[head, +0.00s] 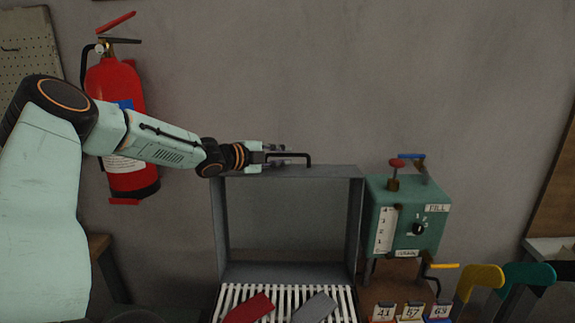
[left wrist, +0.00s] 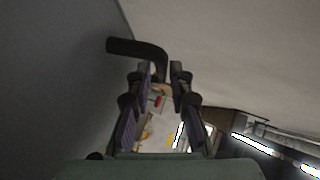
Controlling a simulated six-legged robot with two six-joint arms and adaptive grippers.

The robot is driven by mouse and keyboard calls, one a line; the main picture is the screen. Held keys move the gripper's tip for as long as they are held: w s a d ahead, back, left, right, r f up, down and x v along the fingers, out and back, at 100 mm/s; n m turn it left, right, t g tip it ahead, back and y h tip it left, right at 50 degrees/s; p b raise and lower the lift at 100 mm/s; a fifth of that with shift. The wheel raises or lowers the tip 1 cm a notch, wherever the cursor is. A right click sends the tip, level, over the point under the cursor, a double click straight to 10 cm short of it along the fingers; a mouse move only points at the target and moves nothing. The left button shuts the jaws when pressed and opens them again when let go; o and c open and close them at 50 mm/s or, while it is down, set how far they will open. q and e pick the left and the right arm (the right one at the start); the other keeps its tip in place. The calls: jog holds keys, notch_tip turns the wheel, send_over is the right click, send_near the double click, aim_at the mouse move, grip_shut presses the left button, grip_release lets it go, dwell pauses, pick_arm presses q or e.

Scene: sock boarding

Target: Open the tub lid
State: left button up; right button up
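The tub lid (head: 219,225) stands raised, a grey framed panel upright behind a white slatted rack. A black bar handle (head: 309,157) sticks up at its top edge. It also shows in the left wrist view (left wrist: 138,47), bent, just beyond the fingertips. My left gripper (head: 280,155) is at the handle with its fingers apart. In the left wrist view the fingers (left wrist: 161,75) show a gap on both sides of the handle's end. I cannot tell whether either finger touches it. My right gripper is not in view.
A red sock (head: 248,308) and a grey sock (head: 315,308) lie on the slatted rack (head: 282,292). A green machine (head: 385,245) with knob and levers stands right of the lid. A fire extinguisher (head: 120,125) hangs behind my left arm.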

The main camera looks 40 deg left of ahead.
pick_arm(q)
jog(key=shift+b+x, duration=0.35)
jog(key=shift+x, duration=0.8)
jog(key=shift+r, duration=0.1)
jog(key=shift+w, duration=0.1)
jog(key=shift+w+d, duration=0.1)
jog(key=c, duration=0.3)
grip_shut()
